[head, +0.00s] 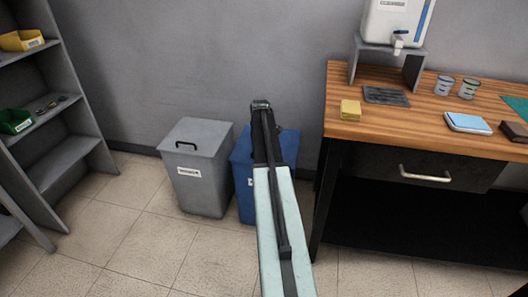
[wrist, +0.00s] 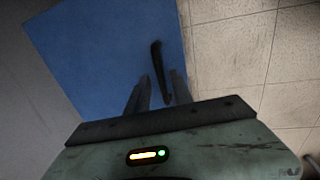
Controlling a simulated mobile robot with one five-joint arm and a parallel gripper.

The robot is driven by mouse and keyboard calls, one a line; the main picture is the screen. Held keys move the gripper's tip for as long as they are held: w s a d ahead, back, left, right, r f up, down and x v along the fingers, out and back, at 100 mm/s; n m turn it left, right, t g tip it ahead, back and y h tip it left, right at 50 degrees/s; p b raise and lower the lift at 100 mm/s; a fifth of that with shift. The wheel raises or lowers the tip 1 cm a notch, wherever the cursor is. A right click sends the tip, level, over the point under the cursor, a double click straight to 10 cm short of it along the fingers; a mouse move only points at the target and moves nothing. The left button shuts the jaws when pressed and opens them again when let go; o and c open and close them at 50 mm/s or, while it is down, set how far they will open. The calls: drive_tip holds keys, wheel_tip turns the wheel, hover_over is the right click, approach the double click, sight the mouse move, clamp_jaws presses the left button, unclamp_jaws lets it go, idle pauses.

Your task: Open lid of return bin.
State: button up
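A blue bin (head: 243,178) stands on the floor, largely hidden behind my arm in the head view. Its blue lid (wrist: 110,60) fills much of the wrist view and looks shut. A black bar handle (wrist: 157,72) lies on the lid. My gripper (wrist: 160,88) is open, its two fingers apart and pointing at the lid, with the near end of the handle seen between them. I cannot tell whether they touch it. A grey bin (head: 200,185) with a black lid handle and a white label stands to the left, its lid shut. The labels are too small to read surely.
A wooden workbench (head: 440,135) with a drawer stands close on the right. A grey shelf (head: 70,155) with yellow and green trays is on the left. The wall is right behind the bins. The tiled floor (head: 140,240) in front is clear.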

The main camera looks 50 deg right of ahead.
clamp_jaws()
idle(1.1)
